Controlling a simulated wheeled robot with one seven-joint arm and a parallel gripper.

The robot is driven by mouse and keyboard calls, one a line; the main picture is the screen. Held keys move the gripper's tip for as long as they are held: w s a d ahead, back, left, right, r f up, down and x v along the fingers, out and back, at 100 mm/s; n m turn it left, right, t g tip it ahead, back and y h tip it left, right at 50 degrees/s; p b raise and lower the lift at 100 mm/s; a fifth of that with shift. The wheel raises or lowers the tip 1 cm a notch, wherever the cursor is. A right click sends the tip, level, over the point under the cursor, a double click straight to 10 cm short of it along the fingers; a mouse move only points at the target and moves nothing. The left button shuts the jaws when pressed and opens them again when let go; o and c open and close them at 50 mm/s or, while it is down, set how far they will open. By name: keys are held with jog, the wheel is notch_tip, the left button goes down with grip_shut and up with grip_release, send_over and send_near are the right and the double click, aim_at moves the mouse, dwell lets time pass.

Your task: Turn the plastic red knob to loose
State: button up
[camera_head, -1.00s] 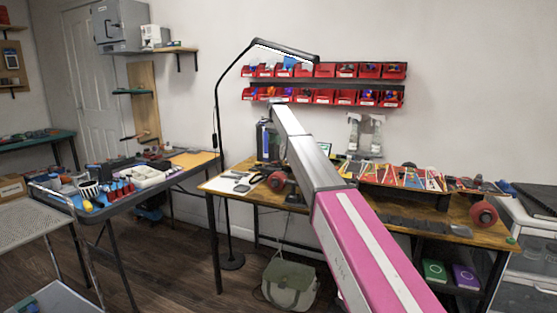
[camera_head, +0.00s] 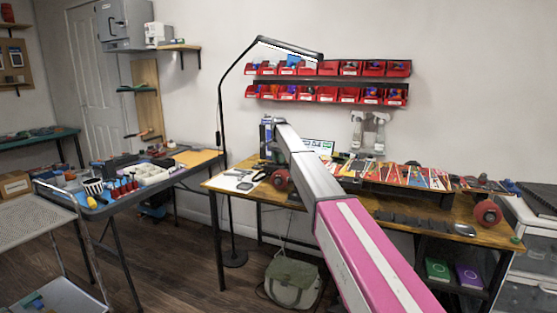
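I cannot tell whether either is the plastic red knob. My pink and silver arm reaches from the bottom right up toward the back of the bench. Its far end is near the bench's back left. My gripper's fingers cannot be made out, and the arm hides part of the bench's middle.
Red bins (camera_head: 330,95) hang on the wall above the bench. A black lamp (camera_head: 221,120) stands at the bench's left. A tool-covered table (camera_head: 130,187) is further left. A green bag (camera_head: 292,282) sits below the bench. Dark wood floor is open at left.

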grip_shut()
jog(key=shift+n, duration=0.3)
jog(key=n, duration=1.3)
jog(key=shift+n, duration=2.1)
